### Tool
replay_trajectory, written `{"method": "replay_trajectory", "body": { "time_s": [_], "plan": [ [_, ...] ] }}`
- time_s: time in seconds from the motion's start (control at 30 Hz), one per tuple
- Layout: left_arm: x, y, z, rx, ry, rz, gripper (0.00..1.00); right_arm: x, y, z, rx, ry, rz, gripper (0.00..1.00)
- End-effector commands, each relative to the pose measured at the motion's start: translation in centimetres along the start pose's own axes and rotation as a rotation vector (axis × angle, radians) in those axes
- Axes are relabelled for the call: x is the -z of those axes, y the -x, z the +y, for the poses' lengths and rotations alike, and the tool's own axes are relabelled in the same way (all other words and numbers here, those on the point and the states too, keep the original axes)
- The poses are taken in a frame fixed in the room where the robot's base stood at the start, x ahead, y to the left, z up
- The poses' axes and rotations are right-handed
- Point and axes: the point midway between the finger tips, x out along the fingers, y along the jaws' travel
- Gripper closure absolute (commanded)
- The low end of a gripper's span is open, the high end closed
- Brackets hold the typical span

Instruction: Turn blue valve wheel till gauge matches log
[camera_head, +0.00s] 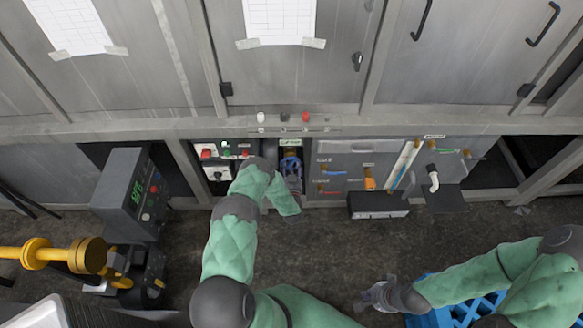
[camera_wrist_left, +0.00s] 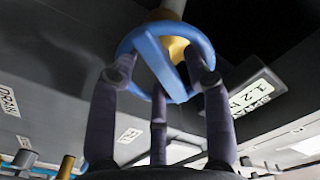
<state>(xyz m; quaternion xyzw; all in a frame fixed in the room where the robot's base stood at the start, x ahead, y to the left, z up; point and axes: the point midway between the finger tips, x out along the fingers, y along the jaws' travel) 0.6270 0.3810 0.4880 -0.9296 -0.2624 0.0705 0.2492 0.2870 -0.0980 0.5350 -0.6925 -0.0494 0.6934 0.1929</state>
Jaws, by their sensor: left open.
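The blue valve wheel (camera_wrist_left: 162,66) has a yellow hub and a pale stem in the left wrist view. In the head view it is a small blue patch (camera_head: 290,163) inside a dark recess. My left gripper (camera_wrist_left: 163,78) is at the wheel, with two fingers at opposite sides of its rim and a third below. The fingers stand apart; firm contact cannot be told. In the head view this gripper (camera_head: 291,178) partly covers the recess. My right gripper (camera_head: 372,297) hangs over the floor at lower right, away from the wheel; its jaw state is unclear. No readable gauge shows.
Paper sheets (camera_head: 280,20) are taped to the grey cabinet doors above. A control panel (camera_head: 220,160) and a pipe panel (camera_head: 345,172) flank the recess. A grey box with a green display (camera_head: 125,190) stands left. A blue crate (camera_head: 465,312) sits at lower right.

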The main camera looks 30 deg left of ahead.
Motion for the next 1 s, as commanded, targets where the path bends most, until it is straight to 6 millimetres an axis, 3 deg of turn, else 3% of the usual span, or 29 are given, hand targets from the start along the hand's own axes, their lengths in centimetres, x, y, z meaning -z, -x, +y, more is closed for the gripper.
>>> {"method": "replay_trajectory", "body": {
  "time_s": [0.23,0.4,0.77,1.0],
  "plan": [
    [0.04,-0.05,-0.01,0.0,0.0,0.0,0.54,0.01,0.02,-0.01,0.0,0.0,0.0,1.0],
    [0.03,-0.04,-0.01,0.0,0.0,0.0,1.0,0.01,0.02,-0.01,0.0,0.0,0.0,1.0],
    [0.06,-0.06,-0.03,0.0,0.031,0.001,1.0,0.01,0.01,0.0,0.0,0.0,0.0,1.0],
    [0.12,-0.08,-0.03,0.0,0.157,0.0,1.0,0.01,0.01,0.0,0.0,0.0,0.0,1.0]
  ]
}}
